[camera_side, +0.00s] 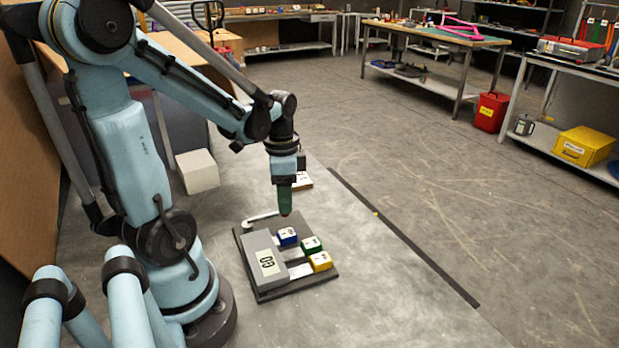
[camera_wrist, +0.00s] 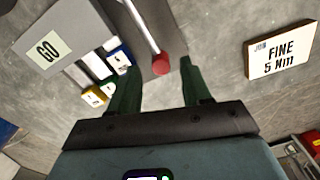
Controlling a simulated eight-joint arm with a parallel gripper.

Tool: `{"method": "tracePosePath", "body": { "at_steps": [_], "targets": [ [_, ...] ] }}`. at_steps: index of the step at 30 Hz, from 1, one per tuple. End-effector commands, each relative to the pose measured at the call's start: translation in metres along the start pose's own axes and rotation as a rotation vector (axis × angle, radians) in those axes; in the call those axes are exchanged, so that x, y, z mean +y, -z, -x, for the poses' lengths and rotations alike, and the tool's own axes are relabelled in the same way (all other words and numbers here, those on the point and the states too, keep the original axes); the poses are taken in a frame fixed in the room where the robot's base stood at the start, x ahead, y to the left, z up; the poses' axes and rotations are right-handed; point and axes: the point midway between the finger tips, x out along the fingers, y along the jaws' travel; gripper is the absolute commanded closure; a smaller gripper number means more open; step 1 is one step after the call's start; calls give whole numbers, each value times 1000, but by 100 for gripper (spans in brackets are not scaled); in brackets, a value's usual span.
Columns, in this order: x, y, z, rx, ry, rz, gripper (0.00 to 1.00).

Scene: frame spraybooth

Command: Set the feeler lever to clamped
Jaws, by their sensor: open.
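The lever shows in the wrist view as a pale rod (camera_wrist: 142,27) ending in a red knob (camera_wrist: 161,64). In the side view the rod (camera_side: 262,216) lies along the back edge of a dark base plate (camera_side: 272,293), its knob end close under my gripper. My gripper (camera_side: 285,206) points down there. In the wrist view its two dark green fingers (camera_wrist: 158,75) are apart, with the red knob in line with the gap between their tips. I cannot tell whether they touch it. No clamped marking is readable.
A grey block marked GO (camera_side: 267,263) stands on the base plate, with blue (camera_side: 287,236), green (camera_side: 311,245) and yellow (camera_side: 320,261) blocks beside it. A plate reading FINE 5 Nm (camera_wrist: 281,50) lies apart at right in the wrist view. The floor right of the base is clear.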

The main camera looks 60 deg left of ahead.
Motion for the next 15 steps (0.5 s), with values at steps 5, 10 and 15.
{"method": "tracePosePath", "body": {
  "at_steps": [5,10,15],
  "targets": [
    [0,0,23,0,0,0,52],
    [0,0,46,0,0,-1,52],
    [1,0,69,0,-1,-1,52]
  ]
}}
